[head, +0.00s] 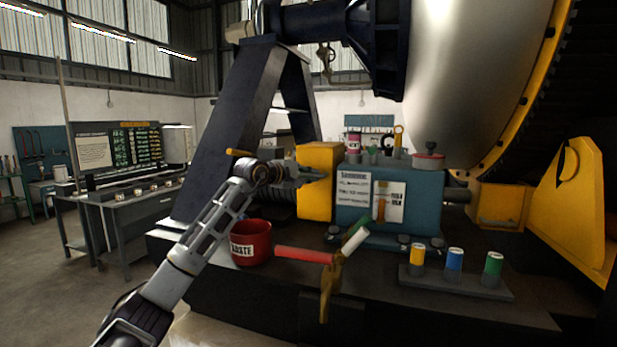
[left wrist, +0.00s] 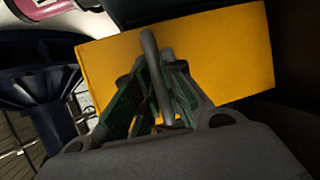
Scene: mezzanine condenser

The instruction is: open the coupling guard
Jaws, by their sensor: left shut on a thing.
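The coupling guard (head: 320,200) is a yellow box at the left end of the blue pump block, on the dark bench. It fills much of the left wrist view (left wrist: 225,50), its yellow face looking flat and closed. A grey bar handle (left wrist: 149,45) stands out from that face. My left gripper (head: 314,174) reaches in from the left at the guard's upper part. In the left wrist view its fingers (left wrist: 160,90) are shut around the handle. The fingers partly hide the handle's lower end. My right gripper is in neither view.
A blue block (head: 425,205) with labels stands right of the guard. A red waste bucket (head: 250,243), a red-handled yellow lever (head: 305,255) and a rack of coloured cylinders (head: 455,282) are at the bench front. A dark slanted support (head: 235,125) rises behind my left arm.

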